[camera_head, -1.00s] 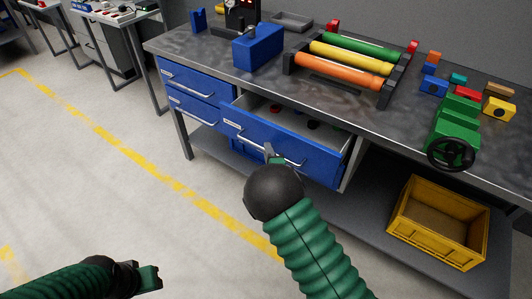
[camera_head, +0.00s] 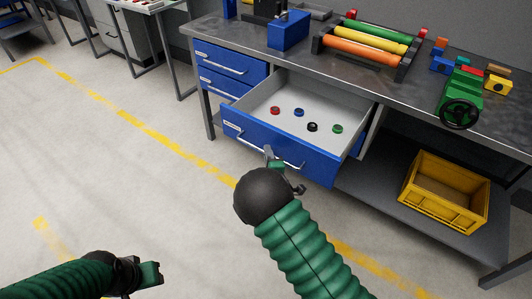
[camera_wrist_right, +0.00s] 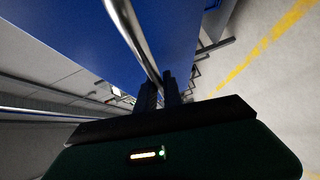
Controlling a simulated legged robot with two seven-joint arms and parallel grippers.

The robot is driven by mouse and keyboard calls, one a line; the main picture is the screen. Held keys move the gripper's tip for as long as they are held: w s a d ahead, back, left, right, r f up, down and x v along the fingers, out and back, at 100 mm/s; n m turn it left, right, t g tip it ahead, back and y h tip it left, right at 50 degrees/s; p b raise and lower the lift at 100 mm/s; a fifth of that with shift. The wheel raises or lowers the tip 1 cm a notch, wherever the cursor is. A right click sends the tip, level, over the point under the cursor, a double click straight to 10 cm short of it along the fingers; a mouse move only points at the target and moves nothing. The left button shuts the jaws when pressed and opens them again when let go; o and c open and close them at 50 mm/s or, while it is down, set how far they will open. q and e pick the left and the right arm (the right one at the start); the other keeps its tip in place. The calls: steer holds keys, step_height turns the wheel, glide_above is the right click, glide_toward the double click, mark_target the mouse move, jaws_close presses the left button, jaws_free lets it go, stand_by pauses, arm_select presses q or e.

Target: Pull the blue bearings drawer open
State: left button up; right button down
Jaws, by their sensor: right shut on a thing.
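The blue bearings drawer (camera_head: 235,130) stands well out from the workbench in the head view, its white inside showing. Several small rings in red, blue, black and green lie spread on its floor. A silver bar handle (camera_head: 292,163) runs along its front. My right gripper (camera_head: 271,156) is shut on this handle, near its middle. In the right wrist view the dark fingers (camera_wrist_right: 160,88) close around the silver bar (camera_wrist_right: 135,40) in front of the blue face. My left gripper (camera_head: 155,273) is at the lower left, over the floor, away from the bench; its jaw gap is unclear.
Two shut blue drawers (camera_head: 232,60) are left of the open one. The benchtop (camera_head: 410,80) holds a blue box, coloured rollers and a green vise with a black wheel (camera_head: 459,114). A yellow crate (camera_head: 446,190) sits on the lower shelf.

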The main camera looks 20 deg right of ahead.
steer(key=shift+s+d+f, duration=0.15)
steer(key=shift+d+f, duration=0.15)
steer(key=shift+f, duration=0.05)
steer(key=c, duration=1.6)
jaws_free()
steer(key=shift+a, duration=0.15)
steer(key=shift+c, duration=0.2)
steer(key=shift+o, duration=0.7)
steer(key=shift+r, duration=0.2)
